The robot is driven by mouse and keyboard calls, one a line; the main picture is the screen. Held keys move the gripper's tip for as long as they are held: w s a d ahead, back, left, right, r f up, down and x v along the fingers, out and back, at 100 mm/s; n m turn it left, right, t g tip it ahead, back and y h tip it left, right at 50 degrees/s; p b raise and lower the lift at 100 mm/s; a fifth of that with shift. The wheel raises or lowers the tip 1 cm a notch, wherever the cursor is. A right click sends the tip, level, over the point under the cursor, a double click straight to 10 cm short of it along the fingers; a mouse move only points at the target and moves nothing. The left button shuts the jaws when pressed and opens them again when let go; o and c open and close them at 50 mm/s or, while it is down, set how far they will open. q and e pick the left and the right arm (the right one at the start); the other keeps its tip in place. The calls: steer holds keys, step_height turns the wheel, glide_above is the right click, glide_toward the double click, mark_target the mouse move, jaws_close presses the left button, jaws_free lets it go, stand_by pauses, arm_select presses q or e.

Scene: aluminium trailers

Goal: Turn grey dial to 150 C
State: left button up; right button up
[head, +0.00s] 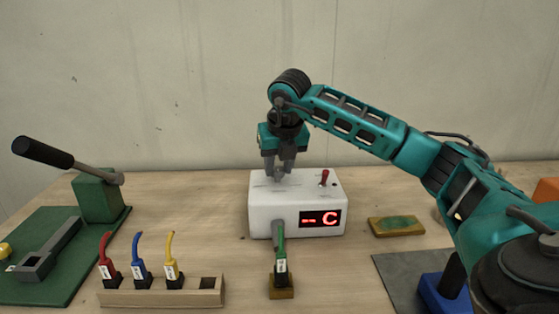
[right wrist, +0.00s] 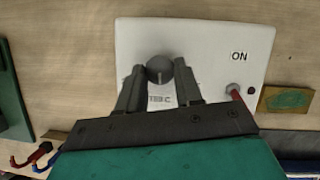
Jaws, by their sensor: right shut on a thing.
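A white box (head: 262,212) stands on the table in the middle of the head view. It also shows in the right wrist view (right wrist: 215,45). Its red display (head: 320,219) shows dashes and a C. The grey dial (right wrist: 159,68) is on its top face, with small lettering beside it that is partly hidden and too small to read. My right gripper (head: 280,176) points down from above and is shut on the dial, with one finger on each side. A red toggle switch (head: 324,177) stands on the box, near an ON label (right wrist: 239,57). My left gripper is not in view.
A wooden rack (head: 160,294) with red, blue and yellow cabled plugs stands front left. A green-cabled plug (head: 281,266) sits in a block before the box. A green lever press (head: 98,195) is at left. A sponge-like pad (head: 396,226) lies right of the box.

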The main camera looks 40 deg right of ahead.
steer(key=shift+m, duration=0.5)
steer(key=o, duration=1)
steer(key=p+v, duration=0.1)
steer(key=v, duration=1.2)
steer(key=shift+w+a, duration=0.15)
steer(key=shift+f, duration=0.1)
